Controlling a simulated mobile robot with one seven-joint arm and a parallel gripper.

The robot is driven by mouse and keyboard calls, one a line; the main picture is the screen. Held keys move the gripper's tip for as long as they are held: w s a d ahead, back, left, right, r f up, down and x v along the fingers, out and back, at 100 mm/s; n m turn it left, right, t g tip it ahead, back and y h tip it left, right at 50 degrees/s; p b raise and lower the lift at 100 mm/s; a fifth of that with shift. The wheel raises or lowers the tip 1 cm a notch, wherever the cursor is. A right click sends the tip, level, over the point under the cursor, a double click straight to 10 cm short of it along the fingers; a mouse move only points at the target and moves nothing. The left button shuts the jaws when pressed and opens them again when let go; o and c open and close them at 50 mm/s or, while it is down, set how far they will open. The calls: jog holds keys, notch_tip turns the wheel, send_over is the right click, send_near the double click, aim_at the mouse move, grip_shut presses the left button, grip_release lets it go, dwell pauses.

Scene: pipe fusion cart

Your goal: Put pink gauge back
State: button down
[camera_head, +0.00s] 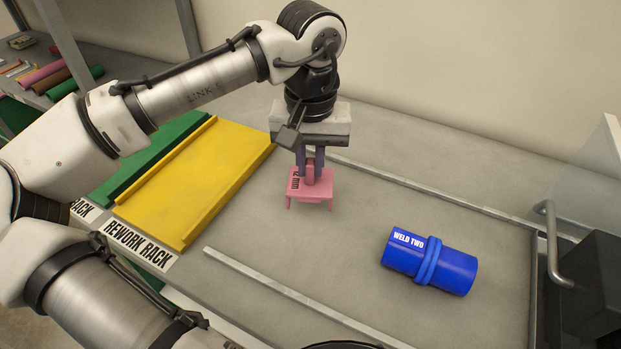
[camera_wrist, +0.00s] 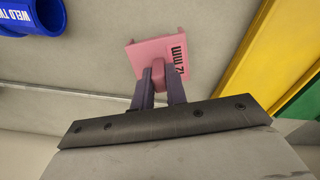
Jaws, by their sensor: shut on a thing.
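The pink gauge (camera_head: 311,188) has a block-like handle on top, short legs below and black lettering ending in "mm". My gripper (camera_head: 311,168) is shut on its handle, fingers pointing down. The gauge is upright at or just above the grey worktop; I cannot tell whether its legs touch. In the wrist view the pink gauge (camera_wrist: 163,50) shows between the fingertips of my gripper (camera_wrist: 158,85), with its lettering on the right side.
A blue pipe (camera_head: 430,262) marked "WELD TWO" lies right of the gauge. The yellow rework rack (camera_head: 200,180) and a green rack (camera_head: 150,160) are at left. Metal strips (camera_head: 300,295) edge the worktop. A clear panel and dark box (camera_head: 590,285) stand at right.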

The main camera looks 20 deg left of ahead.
notch_tip(320, 180, down, 2)
jog(key=shift+f+b, duration=0.25)
jog(key=shift+b, duration=0.4)
jog(key=shift+r, duration=0.15)
jog(key=c, duration=1.9)
grip_release()
jog(key=shift+f, duration=0.2)
jog(key=o, duration=0.5)
notch_tip(320, 180, up, 12)
jog(key=shift+r, duration=0.2)
